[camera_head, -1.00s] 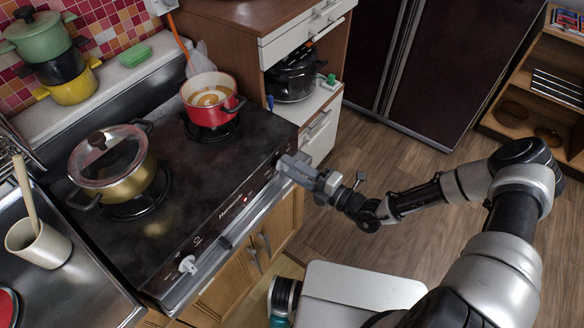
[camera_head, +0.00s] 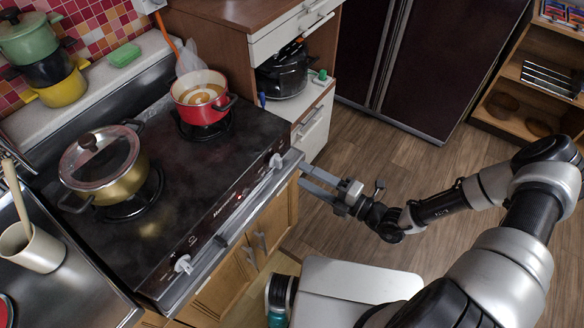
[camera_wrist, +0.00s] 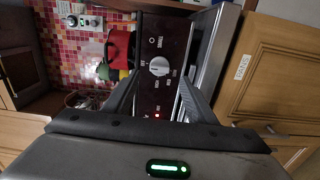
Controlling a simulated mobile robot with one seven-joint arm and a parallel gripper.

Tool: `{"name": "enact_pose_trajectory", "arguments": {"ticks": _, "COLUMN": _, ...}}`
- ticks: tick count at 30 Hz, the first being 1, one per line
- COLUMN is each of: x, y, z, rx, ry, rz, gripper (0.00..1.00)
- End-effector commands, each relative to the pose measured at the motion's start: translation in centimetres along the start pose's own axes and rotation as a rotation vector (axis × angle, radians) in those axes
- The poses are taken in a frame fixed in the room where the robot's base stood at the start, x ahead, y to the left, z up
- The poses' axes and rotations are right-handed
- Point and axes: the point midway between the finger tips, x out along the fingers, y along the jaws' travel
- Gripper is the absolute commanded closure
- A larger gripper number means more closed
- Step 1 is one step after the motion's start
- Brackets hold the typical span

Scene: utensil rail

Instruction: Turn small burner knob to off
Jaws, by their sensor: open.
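The stove's right-hand white knob (camera_head: 275,161) is on the front panel near its right end, on the side of the red pot. It also shows in the wrist view (camera_wrist: 159,66), ahead of my fingers, with its pointer line roughly level in that picture. My gripper (camera_head: 302,176) is open and empty, in front of the panel just right of the knob and apart from it. The second white knob (camera_head: 183,263) is at the panel's left end. A red light (camera_wrist: 157,115) glows on the panel.
A red pot (camera_head: 203,96) stands on the right burner and a lidded gold pot (camera_head: 104,166) on the left one. A drawer cabinet (camera_head: 314,120) stands right of the stove. The wooden floor (camera_head: 400,170) around my forearm is clear.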

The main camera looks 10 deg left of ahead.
Motion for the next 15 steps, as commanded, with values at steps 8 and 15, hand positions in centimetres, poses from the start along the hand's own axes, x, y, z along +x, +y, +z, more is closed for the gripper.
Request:
{"name": "enact_pose_trajectory", "arguments": {"ticks": 8, "x": -6.5, "y": -0.1, "z": 0.1, "rx": 0.0, "ry": -0.002, "rz": -0.003, "gripper": 0.48}}
{"name": "enact_pose_trajectory", "arguments": {"ticks": 15, "x": -9.3, "y": 0.0, "z": 0.0, "rx": 0.0, "ry": 0.0, "rz": 0.0, "gripper": 0.48}}
